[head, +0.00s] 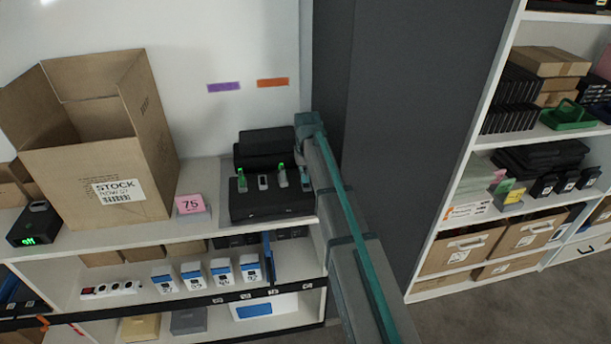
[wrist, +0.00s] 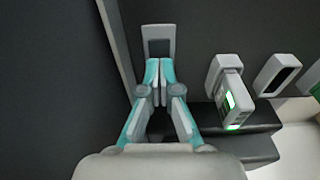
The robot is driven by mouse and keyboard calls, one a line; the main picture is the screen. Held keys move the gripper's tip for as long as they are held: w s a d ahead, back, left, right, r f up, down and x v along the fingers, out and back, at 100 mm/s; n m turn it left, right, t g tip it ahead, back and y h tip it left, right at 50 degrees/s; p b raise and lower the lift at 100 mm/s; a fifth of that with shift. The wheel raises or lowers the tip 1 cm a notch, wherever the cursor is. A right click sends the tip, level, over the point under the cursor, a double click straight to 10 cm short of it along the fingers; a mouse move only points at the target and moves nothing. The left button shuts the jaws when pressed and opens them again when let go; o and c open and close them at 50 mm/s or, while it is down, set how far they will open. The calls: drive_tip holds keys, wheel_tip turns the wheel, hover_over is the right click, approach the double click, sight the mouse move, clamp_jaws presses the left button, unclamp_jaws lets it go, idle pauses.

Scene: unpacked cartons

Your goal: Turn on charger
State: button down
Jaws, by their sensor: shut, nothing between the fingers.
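The black charger (head: 268,207) sits on the white shelf top, with several small devices standing in it, some with green lights. In the wrist view, my gripper (wrist: 160,64) is shut and empty, its teal fingertips together. They are at the lower edge of a grey-framed dark rectangle (wrist: 158,47) on a dark surface; I cannot tell whether they touch it. To the right, a device with a lit green display (wrist: 229,99) stands in a grey holder, and another grey-framed dark slot (wrist: 278,75) is beyond it.
An open carton marked STOCK (head: 100,165) and a pink card reading 75 (head: 189,204) stand left of the charger. A dark grey panel (head: 400,130) rises close at the right. A stocked white shelf unit (head: 466,165) stands further right.

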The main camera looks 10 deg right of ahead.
drive_tip(key=shift+w+f+b, duration=0.2)
drive_tip(key=shift+f+b, duration=0.15)
drive_tip(key=shift+f, duration=0.15)
drive_tip(key=shift+s+r, duration=0.15)
drive_tip(key=shift+r, duration=0.1)
drive_tip(key=shift+s, duration=0.1)
drive_tip(key=shift+s+p, duration=0.45)
drive_tip(key=shift+s, duration=0.25)
drive_tip(key=shift+w+r, duration=0.1)
drive_tip(key=shift+r, duration=0.05)
